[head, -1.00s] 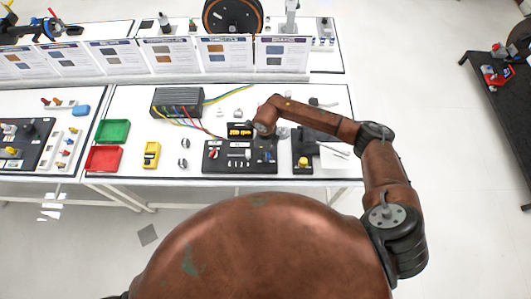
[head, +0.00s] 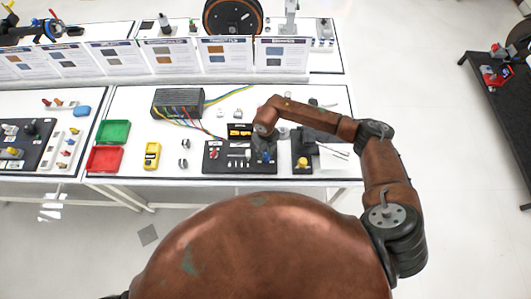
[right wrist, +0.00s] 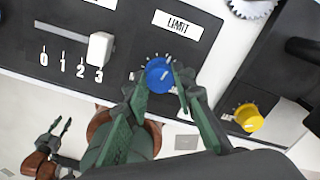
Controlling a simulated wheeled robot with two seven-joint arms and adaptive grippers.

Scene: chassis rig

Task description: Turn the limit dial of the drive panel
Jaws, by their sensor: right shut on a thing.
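The black drive panel (head: 218,168) lies on the white table in the head view. Its blue limit dial (right wrist: 157,72) is under a white LIMIT label (right wrist: 178,25) in the right wrist view, with a pale pointer mark on its face. The dial also shows as a small blue spot in the head view (head: 267,157). My right gripper (right wrist: 162,80) is shut on the dial, one green-grey finger on each side. In the head view the right gripper (head: 265,150) points down at the panel's right part. My left gripper (right wrist: 57,128) hangs open and empty beyond the table edge.
A white lever (right wrist: 100,48) beside a 0-to-3 scale stands left of the dial. A yellow knob (right wrist: 249,117) on a neighbouring black unit is to the right. An orange-lit display (head: 240,131) sits behind the panel. A yellow meter (head: 152,155) and trays (head: 104,158) lie left.

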